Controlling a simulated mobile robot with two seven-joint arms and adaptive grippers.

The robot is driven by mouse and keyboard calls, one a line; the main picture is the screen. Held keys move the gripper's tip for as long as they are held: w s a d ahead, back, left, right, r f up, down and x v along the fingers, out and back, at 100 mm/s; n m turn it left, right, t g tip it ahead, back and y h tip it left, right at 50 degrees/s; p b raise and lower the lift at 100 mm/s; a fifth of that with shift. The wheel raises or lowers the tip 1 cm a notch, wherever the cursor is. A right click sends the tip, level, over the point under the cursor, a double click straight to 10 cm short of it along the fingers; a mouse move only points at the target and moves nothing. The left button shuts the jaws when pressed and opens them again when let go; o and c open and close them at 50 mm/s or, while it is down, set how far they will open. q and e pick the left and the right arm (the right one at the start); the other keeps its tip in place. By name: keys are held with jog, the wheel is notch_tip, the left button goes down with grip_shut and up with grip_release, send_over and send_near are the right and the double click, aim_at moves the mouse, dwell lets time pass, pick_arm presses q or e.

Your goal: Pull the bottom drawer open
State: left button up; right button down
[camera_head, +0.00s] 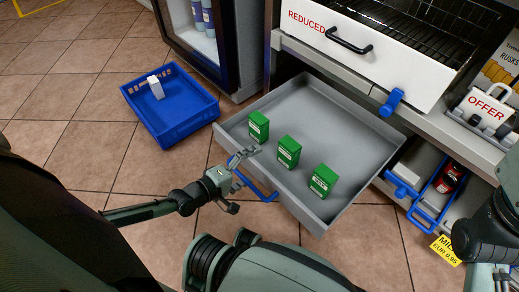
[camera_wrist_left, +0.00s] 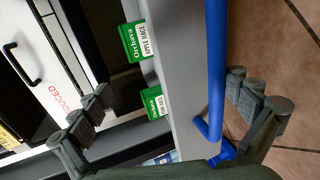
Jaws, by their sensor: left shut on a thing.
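The bottom drawer (camera_head: 345,107) is grey and stands well out from the unit, with its inside showing. Three green juice cartons stand in it: left (camera_head: 258,126), middle (camera_head: 288,152) and right (camera_head: 323,181). Its blue bar handle (camera_head: 262,192) is on the front; it also runs down the left wrist view (camera_wrist_left: 215,65). My left gripper (camera_head: 240,160) is at the handle's left end, by the drawer front, and is shut on the handle. In the left wrist view its fingers (camera_wrist_left: 175,105) lie either side of the handle and drawer front. My right gripper is not visible.
A blue crate (camera_head: 186,122) with a white carton (camera_head: 155,87) stands on the tiled floor at left. Above the drawer is a white "REDUCED" front (camera_head: 375,55) with a black handle. Small blue-handled bins (camera_head: 430,200) sit at right.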

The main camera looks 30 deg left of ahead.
pick_arm(q)
jog(key=shift+w+a+r, duration=0.1)
jog(key=shift+w+r, duration=0.2)
jog(key=shift+r, duration=0.45)
jog(key=shift+c, duration=0.3)
jog(key=shift+s, duration=0.1)
jog(key=shift+c, duration=0.8)
jog(key=shift+f+p+v, duration=0.25)
jog(key=shift+p+v, duration=0.15)
jog(key=shift+v, duration=0.65)
jog(key=c, duration=0.4)
jog(key=shift+o, duration=0.3)
jog(key=shift+s+a+r, duration=0.15)
jog(key=shift+s+r, duration=0.05)
jog(key=shift+s, duration=0.1)
jog(key=o, duration=0.3)
jog(key=shift+f+p+v, duration=0.2)
jog(key=shift+p+v, duration=0.2)
jog(key=shift+v, duration=0.6)
jog(key=shift+s+a+r, duration=0.1)
jog(key=shift+s+r, duration=0.1)
jog(key=shift+s, duration=0.2)
jog(key=c, duration=0.6)
jog(key=shift+s+f, duration=0.35)
jog(key=shift+s, duration=0.55)
jog(key=shift+c, duration=0.8)
jog(key=shift+p+v, duration=0.5)
jog(key=shift+v, duration=0.55)
